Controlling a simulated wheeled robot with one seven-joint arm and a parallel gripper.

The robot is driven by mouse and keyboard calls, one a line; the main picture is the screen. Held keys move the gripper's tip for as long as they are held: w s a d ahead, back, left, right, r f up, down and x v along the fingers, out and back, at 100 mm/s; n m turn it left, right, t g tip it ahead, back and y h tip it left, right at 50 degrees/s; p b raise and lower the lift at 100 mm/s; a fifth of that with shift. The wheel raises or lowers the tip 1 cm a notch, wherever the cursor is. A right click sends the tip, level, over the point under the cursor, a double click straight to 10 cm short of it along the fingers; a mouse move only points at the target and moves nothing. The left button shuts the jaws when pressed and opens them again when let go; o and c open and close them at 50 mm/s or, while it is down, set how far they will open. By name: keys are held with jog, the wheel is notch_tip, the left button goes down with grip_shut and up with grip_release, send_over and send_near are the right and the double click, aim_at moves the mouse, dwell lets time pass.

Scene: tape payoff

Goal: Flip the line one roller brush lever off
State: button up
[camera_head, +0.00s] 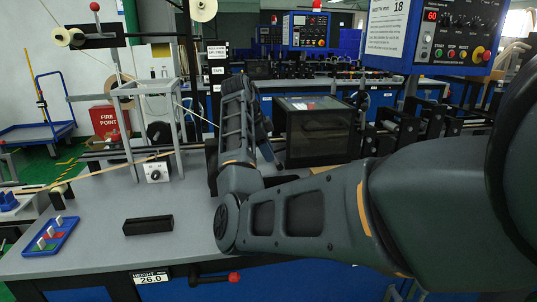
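I cannot tell for sure which part is the line one roller brush lever. A lever with a red ball knob (95,6) stands upright on the black arm of the tape stand at the upper left. Another red-knobbed handle (233,277) lies roughly level on the bench front, below the top. A blue tray (62,243) at the left holds white upright pieces on green and red patches. My arm reaches in from the right, bends at the elbow above the bench and rises toward the middle. My gripper is not visible; the far end of my arm is hidden behind its own link.
The grey bench top (110,250) is mostly clear at front left, with a black block (148,225) on it. A white dial box (154,172) stands by a metal frame (152,115). A dark clear-topped box (318,130) and blue control panels (305,31) stand behind.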

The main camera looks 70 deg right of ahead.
jog(key=shift+x, duration=0.85)
jog(key=shift+c, duration=0.3)
grip_shut()
